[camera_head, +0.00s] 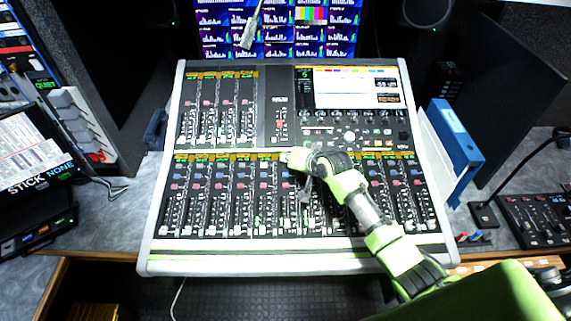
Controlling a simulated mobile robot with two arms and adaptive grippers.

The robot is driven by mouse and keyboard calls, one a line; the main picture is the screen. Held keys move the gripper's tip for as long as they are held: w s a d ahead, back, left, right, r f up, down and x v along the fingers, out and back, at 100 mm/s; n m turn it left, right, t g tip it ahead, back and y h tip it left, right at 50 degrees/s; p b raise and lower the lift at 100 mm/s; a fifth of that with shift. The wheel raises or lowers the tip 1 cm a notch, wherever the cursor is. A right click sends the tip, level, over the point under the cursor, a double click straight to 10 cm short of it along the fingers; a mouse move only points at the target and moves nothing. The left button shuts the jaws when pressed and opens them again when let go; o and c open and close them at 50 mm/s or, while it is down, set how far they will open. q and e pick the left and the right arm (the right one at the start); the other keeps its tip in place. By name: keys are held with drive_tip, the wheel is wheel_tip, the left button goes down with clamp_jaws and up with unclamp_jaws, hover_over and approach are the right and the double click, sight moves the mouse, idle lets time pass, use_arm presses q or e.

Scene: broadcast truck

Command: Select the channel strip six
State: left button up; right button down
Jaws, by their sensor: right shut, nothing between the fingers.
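The mixing console (158,215) fills the middle of the view, with a light frame, rows of channel strips and a screen (350,88) at its upper right. My right gripper (287,157) is shut and empty. Its tip is over the top of the lower bank of strips (225,198), near the middle. I cannot tell whether it touches a button. The gripper and arm hide several strips around and below the tip. The strip numbers are too small to read. My left gripper is not in view.
A blue binder (456,137) stands right of the console. A small control panel (540,218) with a gooseneck microphone (487,213) lies at the far right. A dark unit and a labelled screen (30,150) stand at left. Monitors (275,28) are behind.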

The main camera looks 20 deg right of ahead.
sight(287, 171)
drive_tip(key=shift+f, duration=0.1)
drive_tip(key=shift+f, duration=0.3)
drive_tip(key=shift+w+f+b, duration=0.1)
drive_tip(key=shift+f+b, duration=0.25)
drive_tip(key=shift+f, duration=0.1)
idle(0.6)
drive_tip(key=shift+r, duration=0.1)
drive_tip(key=shift+r+p, duration=0.75)
drive_tip(key=shift+p, duration=0.35)
drive_tip(key=r+p, duration=0.1)
drive_tip(key=p, duration=0.1)
drive_tip(key=r+p, duration=0.1)
drive_tip(key=r, duration=0.1)
drive_tip(key=s+r+p, duration=0.1)
drive_tip(key=r+p, duration=0.1)
drive_tip(key=shift+a+p, duration=0.1)
drive_tip(key=shift+p, duration=0.2)
